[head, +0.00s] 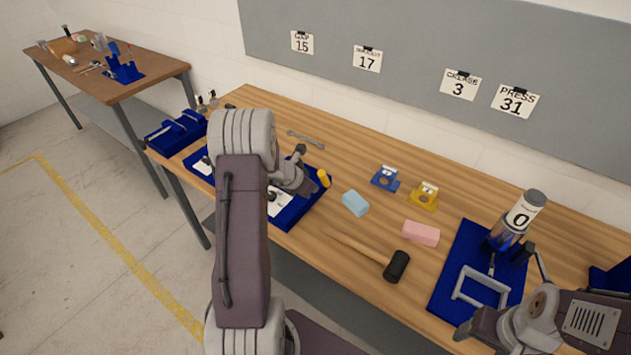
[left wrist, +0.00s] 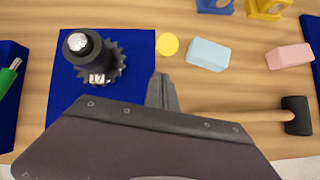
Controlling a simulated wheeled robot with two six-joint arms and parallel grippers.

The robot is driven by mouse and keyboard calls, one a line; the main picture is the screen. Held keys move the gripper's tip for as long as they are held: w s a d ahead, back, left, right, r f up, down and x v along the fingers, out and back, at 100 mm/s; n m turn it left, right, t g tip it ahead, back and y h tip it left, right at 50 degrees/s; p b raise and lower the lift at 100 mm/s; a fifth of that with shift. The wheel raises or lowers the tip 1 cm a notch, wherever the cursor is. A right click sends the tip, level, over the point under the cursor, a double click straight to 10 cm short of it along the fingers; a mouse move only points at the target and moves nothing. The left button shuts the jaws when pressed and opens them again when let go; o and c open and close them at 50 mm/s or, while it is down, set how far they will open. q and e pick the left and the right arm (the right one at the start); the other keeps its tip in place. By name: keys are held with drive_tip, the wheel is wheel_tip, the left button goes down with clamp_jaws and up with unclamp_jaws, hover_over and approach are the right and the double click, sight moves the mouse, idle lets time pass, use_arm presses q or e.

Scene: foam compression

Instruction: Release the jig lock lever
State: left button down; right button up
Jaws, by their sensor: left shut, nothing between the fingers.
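My left gripper (head: 299,156) is shut and empty above the right part of a blue base (head: 297,212); its fingers (left wrist: 162,92) also show in the left wrist view. In that view a dark toothed round part with a bright metal knob (left wrist: 90,62) stands on the blue base, left of my fingers and apart from them. A yellow cylinder (head: 323,178) stands by the base's right edge. I cannot make out a lock lever for certain; my left arm hides much of the base in the head view. My right gripper (head: 472,326) is at the lower right, its fingers unclear.
A light blue block (head: 355,203), a pink block (head: 421,233) and a mallet (head: 397,266) lie to the right. Blue (head: 386,179) and yellow (head: 424,195) brackets stand behind. A grey handle frame (head: 482,289) and a clear canister (head: 513,222) occupy a blue mat (head: 445,291). A wrench (head: 306,140) lies at the back.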

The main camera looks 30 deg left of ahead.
use_arm(q)
drive_tip(key=shift+w+d+r+p, duration=0.1)
drive_tip(key=shift+w+r+p, duration=0.2)
drive_tip(key=shift+w, duration=0.6)
use_arm(e)
drive_tip(key=shift+w+a+r, duration=0.1)
drive_tip(key=shift+a+r, duration=0.1)
drive_tip(key=shift+r, duration=0.6)
use_arm(q)
drive_tip(key=shift+d, duration=0.1)
use_arm(e)
drive_tip(key=shift+d, duration=0.1)
use_arm(q)
drive_tip(key=shift+w+r+p, duration=0.6)
drive_tip(key=shift+r+p, duration=0.15)
drive_tip(key=shift+p, duration=0.1)
drive_tip(key=shift+w, duration=0.25)
use_arm(e)
drive_tip(key=shift+r, duration=0.85)
use_arm(q)
drive_tip(key=shift+r, duration=0.1)
use_arm(e)
drive_tip(key=shift+s, duration=0.2)
